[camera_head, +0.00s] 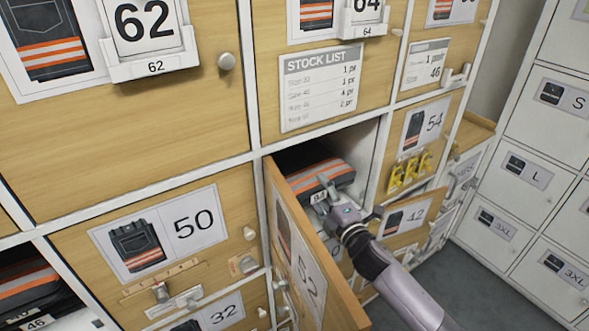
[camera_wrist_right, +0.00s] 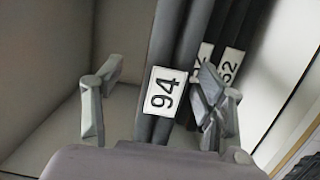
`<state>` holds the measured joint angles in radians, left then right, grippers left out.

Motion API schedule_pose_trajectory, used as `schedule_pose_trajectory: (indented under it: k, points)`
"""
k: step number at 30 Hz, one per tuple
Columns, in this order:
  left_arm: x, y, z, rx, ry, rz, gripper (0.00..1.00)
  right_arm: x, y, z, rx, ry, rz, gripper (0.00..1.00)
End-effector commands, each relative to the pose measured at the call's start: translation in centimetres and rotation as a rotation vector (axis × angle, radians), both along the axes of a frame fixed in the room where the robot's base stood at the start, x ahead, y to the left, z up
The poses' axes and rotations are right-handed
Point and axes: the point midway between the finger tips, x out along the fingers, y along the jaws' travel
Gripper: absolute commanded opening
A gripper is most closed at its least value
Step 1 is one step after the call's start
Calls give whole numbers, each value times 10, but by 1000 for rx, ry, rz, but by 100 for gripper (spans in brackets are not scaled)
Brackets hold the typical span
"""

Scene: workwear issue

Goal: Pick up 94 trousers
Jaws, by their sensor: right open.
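The 94 trousers (camera_wrist_right: 158,128) are dark and folded, with a white tag reading 94. In the wrist view they stand between the two fingers of my right gripper (camera_wrist_right: 153,108), with a gap to the left finger; I cannot tell whether the right finger touches. In the head view my right gripper (camera_head: 327,196) is open at the mouth of the open compartment, at the front of a dark stack with orange stripes (camera_head: 312,174). A small tag there is partly covered by the fingers. My left gripper is not in view.
More dark trousers with tags ending in 2 (camera_wrist_right: 229,66) lie beside the right finger. The open door marked 52 (camera_head: 308,262) stands left of my right arm. Another door marked 42 (camera_head: 412,216) sticks out at right.

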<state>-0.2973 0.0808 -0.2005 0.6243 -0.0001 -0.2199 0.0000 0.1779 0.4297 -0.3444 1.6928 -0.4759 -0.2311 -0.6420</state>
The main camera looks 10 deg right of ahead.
Motion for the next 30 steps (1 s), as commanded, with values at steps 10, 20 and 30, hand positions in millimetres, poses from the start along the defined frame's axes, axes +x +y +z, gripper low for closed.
schedule_pose_trajectory:
  k: [10,20,30]
  points:
    - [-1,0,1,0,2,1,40,43,3,-6,2,-1,-1,65]
    - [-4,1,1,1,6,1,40,51,5,-7,1,0,1,65]
    - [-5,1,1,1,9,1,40,51,4,-7,1,0,0,44]
